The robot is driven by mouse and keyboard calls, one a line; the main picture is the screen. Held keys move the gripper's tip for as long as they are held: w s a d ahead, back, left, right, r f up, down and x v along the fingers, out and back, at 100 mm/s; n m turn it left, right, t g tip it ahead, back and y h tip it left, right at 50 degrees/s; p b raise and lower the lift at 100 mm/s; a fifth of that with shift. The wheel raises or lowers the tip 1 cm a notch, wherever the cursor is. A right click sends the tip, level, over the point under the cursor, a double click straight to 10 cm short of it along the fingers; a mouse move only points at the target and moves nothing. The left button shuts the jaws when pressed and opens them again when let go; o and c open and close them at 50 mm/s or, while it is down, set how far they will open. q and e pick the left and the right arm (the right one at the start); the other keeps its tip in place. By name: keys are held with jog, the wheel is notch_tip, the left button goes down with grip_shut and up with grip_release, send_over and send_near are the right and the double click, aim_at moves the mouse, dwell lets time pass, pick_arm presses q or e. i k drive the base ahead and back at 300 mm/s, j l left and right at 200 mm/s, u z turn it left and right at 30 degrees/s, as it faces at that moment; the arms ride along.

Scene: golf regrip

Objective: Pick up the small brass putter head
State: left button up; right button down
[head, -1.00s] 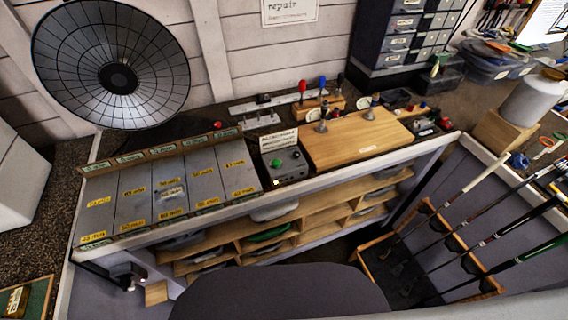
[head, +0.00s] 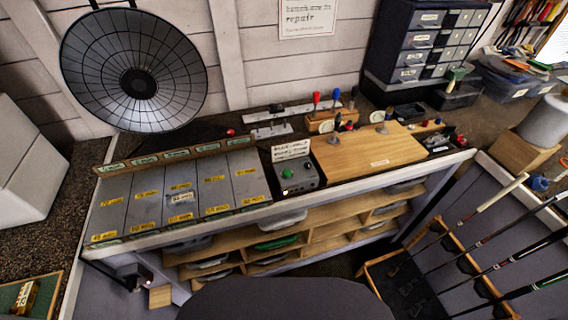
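I cannot make out a brass putter head for certain. A small brass-coloured object (head: 27,295) lies in a green-lined tray (head: 50,283) at the lower left edge; it is too small and cut off to tell its shape. Several golf clubs stand slanted in a wooden rack (head: 440,240) at the lower right. Neither of my grippers shows.
Grey labelled panels (head: 180,190) cover the bench's left part, beside a control box with a green button (head: 297,178). A round dish (head: 138,83) stands behind. Drawers (head: 415,50) and a white container (head: 548,122) stand at the right. Shelves (head: 300,235) lie below.

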aim_at(23, 305)
jog(key=u, duration=3)
